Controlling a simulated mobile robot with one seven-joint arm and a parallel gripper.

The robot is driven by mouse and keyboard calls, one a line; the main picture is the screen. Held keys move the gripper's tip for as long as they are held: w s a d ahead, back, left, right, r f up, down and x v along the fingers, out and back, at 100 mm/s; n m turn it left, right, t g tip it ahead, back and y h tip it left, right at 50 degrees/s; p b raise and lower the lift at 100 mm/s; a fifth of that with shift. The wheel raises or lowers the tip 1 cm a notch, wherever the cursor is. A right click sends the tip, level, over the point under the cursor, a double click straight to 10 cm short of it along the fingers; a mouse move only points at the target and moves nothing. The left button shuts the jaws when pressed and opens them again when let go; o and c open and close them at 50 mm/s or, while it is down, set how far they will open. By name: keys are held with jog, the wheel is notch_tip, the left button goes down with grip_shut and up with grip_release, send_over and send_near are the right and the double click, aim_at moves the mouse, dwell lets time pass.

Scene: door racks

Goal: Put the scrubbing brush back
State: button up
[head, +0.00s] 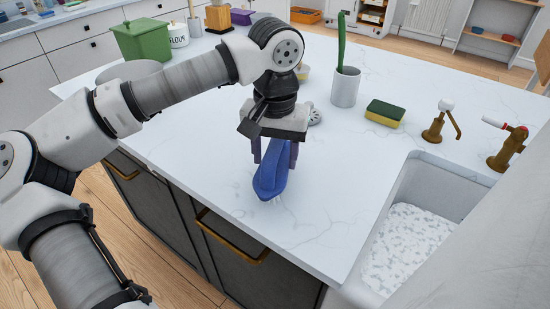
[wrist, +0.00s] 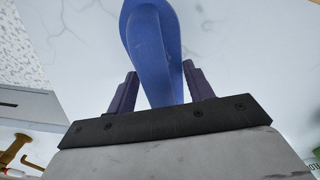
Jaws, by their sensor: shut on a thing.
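The blue scrubbing brush (head: 270,178) is between the two purple fingers of my gripper (head: 276,155), which points down over the white counter. In the wrist view the brush (wrist: 158,50) shows as a smooth, rounded blue body with a raised ridge, between the fingertips (wrist: 160,82). My gripper is shut on it.
A white cup (head: 345,88) with a green-handled tool stands behind. A yellow-green sponge (head: 384,113), brass soap pump (head: 437,125) and brass tap (head: 507,150) are at right, by the sink (head: 405,200). A green box (head: 143,40) is at back left. The counter front (head: 310,240) is clear.

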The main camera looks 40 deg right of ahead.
jog(key=shift+f, duration=0.9)
jog(key=shift+f, duration=0.1)
jog(key=shift+f, duration=0.2)
jog(key=o, duration=0.9)
jog(key=shift+r, duration=0.15)
notch_tip(320, 180, up, 12)
jog(key=shift+r+b, duration=0.15)
jog(key=shift+b, duration=0.15)
